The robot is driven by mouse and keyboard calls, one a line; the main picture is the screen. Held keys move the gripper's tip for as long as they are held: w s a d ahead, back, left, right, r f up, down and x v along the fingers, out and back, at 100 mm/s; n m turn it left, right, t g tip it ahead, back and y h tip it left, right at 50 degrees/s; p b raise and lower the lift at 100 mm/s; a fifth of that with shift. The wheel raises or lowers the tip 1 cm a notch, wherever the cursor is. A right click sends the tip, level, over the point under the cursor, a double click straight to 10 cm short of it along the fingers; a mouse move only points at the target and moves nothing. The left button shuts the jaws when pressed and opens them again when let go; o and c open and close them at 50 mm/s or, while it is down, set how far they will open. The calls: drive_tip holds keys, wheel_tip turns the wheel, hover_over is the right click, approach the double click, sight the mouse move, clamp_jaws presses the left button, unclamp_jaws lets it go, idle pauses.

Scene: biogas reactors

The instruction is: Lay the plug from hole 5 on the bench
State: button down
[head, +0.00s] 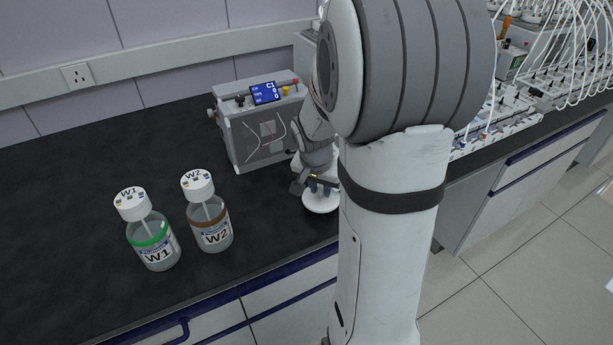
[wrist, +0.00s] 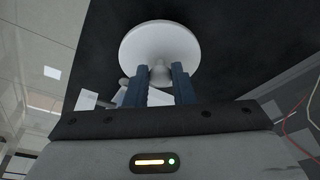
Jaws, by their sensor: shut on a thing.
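The plug is a white round disc (head: 320,203) with a small stem, near the front edge of the black bench (head: 75,240). My gripper (head: 320,186) is above it, pointing down, with its blue fingers shut on the stem. In the wrist view the plug's wide white disc (wrist: 160,42) shows beyond the fingertips, its stem between the two blue fingers (wrist: 159,80). I cannot tell whether the disc touches the bench top or hangs just above it. My arm hides part of the bench to the right, and hole 5 cannot be made out.
Bottle W1 (head: 155,247) with a green ring and bottle W2 (head: 212,230) with a brown ring stand left of the plug. A grey box with a blue display (head: 262,130) stands behind it. Tubing and reactor equipment (head: 535,85) fill the far right. The bench's left part is clear.

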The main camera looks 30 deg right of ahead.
drive_tip(key=w, duration=0.3)
drive_tip(key=shift+w+f+p, duration=0.25)
drive_tip(key=shift+f+p, duration=0.05)
drive_tip(key=shift+p, duration=0.05)
drive_tip(key=shift+s+f, duration=0.1)
drive_tip(key=shift+f, duration=0.35)
drive_tip(key=shift+f, duration=0.1)
drive_tip(key=shift+f+b, duration=0.15)
drive_tip(key=shift+b, duration=0.15)
drive_tip(key=c, duration=1.2)
unclamp_jaws()
drive_tip(key=shift+c, duration=0.2)
drive_tip(key=shift+r, duration=0.2)
